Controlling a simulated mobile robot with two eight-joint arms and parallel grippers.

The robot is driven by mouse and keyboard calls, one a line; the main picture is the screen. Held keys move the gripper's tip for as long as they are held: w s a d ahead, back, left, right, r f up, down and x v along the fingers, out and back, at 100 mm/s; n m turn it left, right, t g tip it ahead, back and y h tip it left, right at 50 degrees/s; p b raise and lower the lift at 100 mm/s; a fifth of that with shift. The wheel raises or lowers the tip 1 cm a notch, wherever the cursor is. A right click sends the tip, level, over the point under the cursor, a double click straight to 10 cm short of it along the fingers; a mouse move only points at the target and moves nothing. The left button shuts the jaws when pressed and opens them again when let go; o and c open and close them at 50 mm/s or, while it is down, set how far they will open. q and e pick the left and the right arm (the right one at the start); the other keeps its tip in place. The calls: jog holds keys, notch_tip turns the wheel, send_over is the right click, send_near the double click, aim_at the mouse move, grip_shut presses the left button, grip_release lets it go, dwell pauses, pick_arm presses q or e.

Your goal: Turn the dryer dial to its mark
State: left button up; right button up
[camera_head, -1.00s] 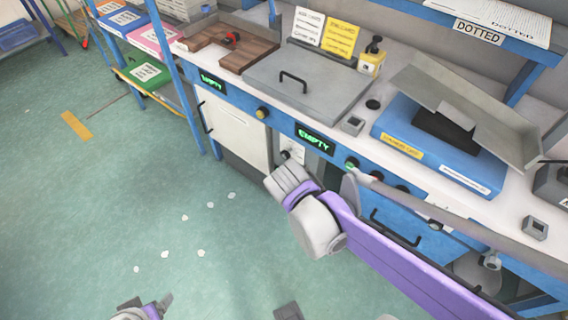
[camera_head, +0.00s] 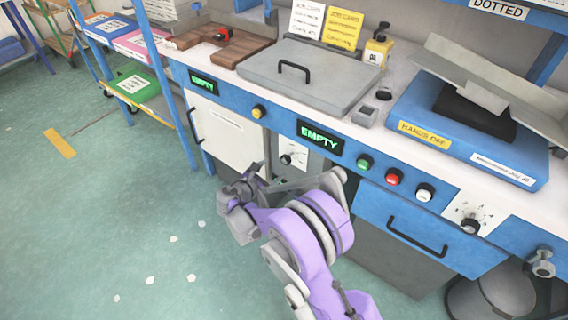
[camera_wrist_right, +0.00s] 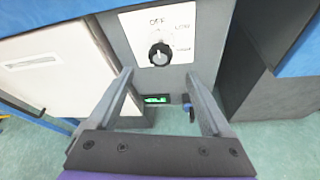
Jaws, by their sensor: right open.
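A black dial knob (camera_wrist_right: 159,54) sits on a white plate (camera_wrist_right: 128,24) lettered OFF at the top, with two smaller labels on the right that are hard to read. In the head view the same dial (camera_head: 286,160) is on the grey panel below the counter's blue front. The knob's pointer seems to face up, near OFF. My right gripper (camera_wrist_right: 158,77) is open and empty, its two fingers apart below and either side of the knob, not touching it. In the head view the right gripper (camera_head: 240,185) is near the white door, left of the dial. My left gripper is out of view.
A small green display (camera_wrist_right: 157,99) is below the dial. A white door (camera_head: 222,130) is to the dial's left. Green (camera_head: 364,162), red (camera_head: 393,177) and white (camera_head: 424,192) buttons line the blue front. Another numbered dial (camera_head: 470,225) is farther right, beyond a blue drawer (camera_head: 420,235).

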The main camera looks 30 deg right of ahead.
aim_at(284, 161)
jog(key=b+x, duration=0.1)
jog(key=x, duration=0.9)
jog(key=shift+r+b, duration=0.1)
jog(key=shift+b, duration=0.2)
grip_shut()
